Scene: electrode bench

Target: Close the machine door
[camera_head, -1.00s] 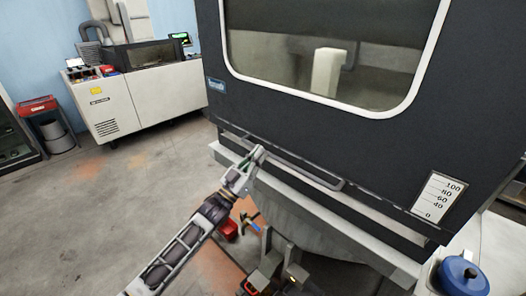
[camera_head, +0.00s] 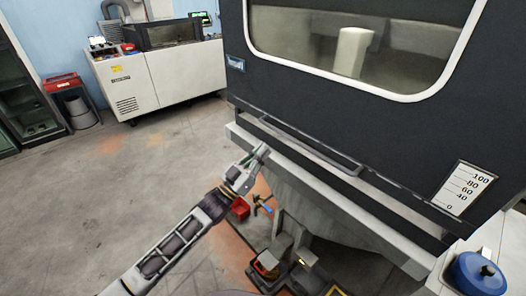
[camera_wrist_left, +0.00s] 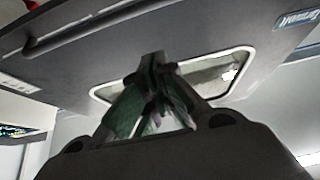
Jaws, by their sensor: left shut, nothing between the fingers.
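The machine door (camera_head: 330,115) is a dark panel with a white-framed window (camera_head: 350,45) in the head view. A bar handle (camera_head: 312,146) runs along its lower edge, just above the pale ledge (camera_head: 290,168). I cannot tell whether the door sits fully down. My left gripper (camera_head: 262,150) is shut and empty, below and in front of the handle's left part, and appears apart from it. In the left wrist view the shut fingers (camera_wrist_left: 153,62) point up at the door's face (camera_wrist_left: 150,48), with the handle (camera_wrist_left: 95,30) at upper left. My right gripper is not in view.
A scale plate (camera_head: 463,190) is on the door's lower right. A blue lidded pot (camera_head: 476,273) stands on a pale surface at the lower right. A white machine (camera_head: 160,75) and a red-topped stand (camera_head: 65,85) are at the back left. The floor (camera_head: 80,190) at left is clear.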

